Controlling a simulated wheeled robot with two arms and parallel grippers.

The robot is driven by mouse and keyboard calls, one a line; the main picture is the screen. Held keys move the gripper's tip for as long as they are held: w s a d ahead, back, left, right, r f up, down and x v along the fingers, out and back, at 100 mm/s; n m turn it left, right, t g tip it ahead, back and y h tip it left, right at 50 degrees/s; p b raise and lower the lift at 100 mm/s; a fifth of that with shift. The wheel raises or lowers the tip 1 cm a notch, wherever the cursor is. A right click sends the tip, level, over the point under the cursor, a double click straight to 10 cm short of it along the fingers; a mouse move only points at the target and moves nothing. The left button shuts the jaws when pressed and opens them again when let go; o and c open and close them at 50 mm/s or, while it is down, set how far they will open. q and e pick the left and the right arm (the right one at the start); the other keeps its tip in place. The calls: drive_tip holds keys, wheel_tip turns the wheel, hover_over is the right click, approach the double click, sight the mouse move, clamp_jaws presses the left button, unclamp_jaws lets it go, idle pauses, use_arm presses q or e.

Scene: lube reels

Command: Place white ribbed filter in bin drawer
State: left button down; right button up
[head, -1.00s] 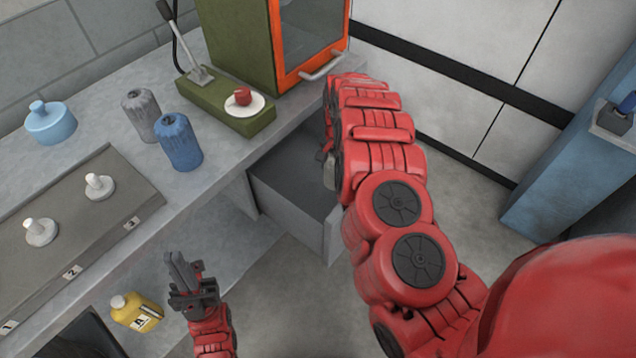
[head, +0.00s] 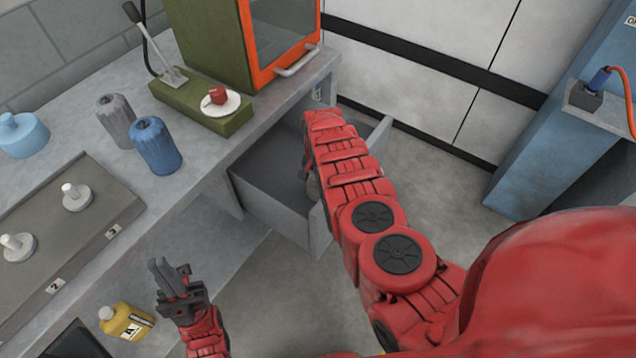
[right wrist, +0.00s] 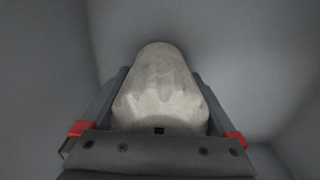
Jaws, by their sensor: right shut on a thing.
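The white ribbed filter (right wrist: 160,90) fills the middle of the right wrist view, between the two fingers of my right gripper (right wrist: 162,78), which is shut on it. Smooth grey drawer walls surround it there. In the head view my right arm reaches into the open grey bin drawer (head: 262,205) under the counter. The arm hides most of the gripper, and only a small pale part of the filter (head: 313,187) shows beside it. I cannot tell whether the filter touches the drawer floor. My left gripper (head: 172,275) is empty and open, in front of the counter.
A grey ribbed filter (head: 115,120) and a blue one (head: 157,146) stand on the counter. A yellow bottle (head: 126,321) is low at left.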

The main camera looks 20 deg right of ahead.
drive_tip(key=shift+f, duration=0.15)
drive_tip(key=o, duration=1.2)
drive_tip(key=shift+o, duration=0.2)
drive_tip(key=shift+r, duration=0.4)
wheel_tip(320, 180, up, 12)
drive_tip(key=shift+f, duration=0.15)
